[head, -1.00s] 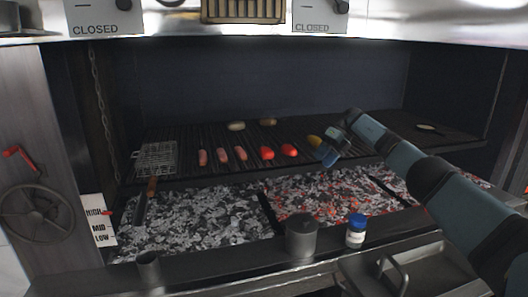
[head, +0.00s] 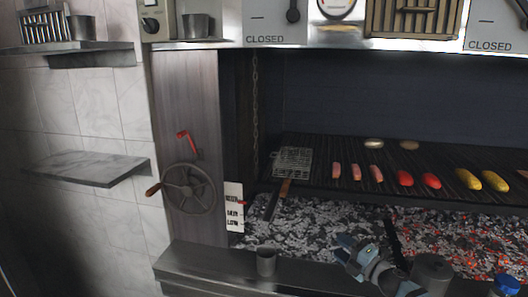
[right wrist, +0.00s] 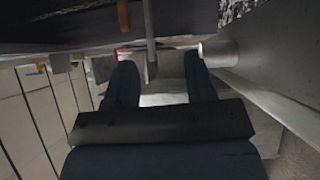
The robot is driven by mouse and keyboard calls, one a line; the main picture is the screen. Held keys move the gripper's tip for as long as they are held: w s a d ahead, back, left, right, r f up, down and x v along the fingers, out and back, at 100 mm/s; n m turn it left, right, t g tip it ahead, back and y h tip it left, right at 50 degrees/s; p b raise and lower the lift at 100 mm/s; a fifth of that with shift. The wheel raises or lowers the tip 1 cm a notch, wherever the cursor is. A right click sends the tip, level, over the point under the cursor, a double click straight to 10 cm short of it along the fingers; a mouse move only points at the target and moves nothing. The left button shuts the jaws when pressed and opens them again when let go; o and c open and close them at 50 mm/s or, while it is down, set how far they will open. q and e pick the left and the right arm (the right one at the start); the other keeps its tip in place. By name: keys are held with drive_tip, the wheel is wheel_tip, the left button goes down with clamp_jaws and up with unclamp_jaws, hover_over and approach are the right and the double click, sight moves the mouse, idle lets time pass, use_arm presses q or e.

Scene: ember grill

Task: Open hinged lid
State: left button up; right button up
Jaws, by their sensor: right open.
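A flat wire grill basket (head: 292,161) with a wooden handle (head: 285,188) lies at the left end of the grill grate; I cannot tell whether its hinged top is raised at all. A grey lidded-looking pot (head: 432,271) stands on the front ledge, partly behind my right arm. My right gripper (head: 350,247) is over the coals near the front ledge, below and right of the basket, apart from it. My left gripper is out of view.
A small metal cup (head: 266,262) stands on the front ledge (head: 215,270) left of my gripper. A blue-capped jar (head: 506,286) is at the lower right. Sausages, red and yellow vegetables (head: 467,179) lie on the grate (head: 440,160). A handwheel (head: 188,190) is at left.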

drive_tip(key=s+d+f+m+g+h, duration=0.1)
drive_tip(key=s+f+m+h, duration=0.25)
drive_tip(key=s+m, duration=0.4)
drive_tip(key=s+f+m+g+h, duration=0.1)
drive_tip(key=s+f+m+h, duration=0.1)
drive_tip(key=s+m+h, duration=0.55)
drive_tip(key=s+d+f+m+g+h, duration=0.1)
drive_tip(key=s+f+m, duration=0.3)
drive_tip(key=s, duration=0.6)
drive_tip(key=s+d+r+m+g, duration=0.1)
drive_tip(key=s+m+g, duration=0.55)
drive_tip(key=s, duration=1.55)
drive_tip(key=w+a+f+n+t+y+p, duration=0.2)
drive_tip(key=w+a+t+p, duration=0.3)
drive_tip(key=p, duration=0.5)
drive_tip(key=shift+a+f+n+t+y+p, duration=0.35)
drive_tip(key=shift+a+f+y, duration=0.1)
drive_tip(key=shift+a+y, duration=0.3)
drive_tip(key=shift+d, duration=0.1)
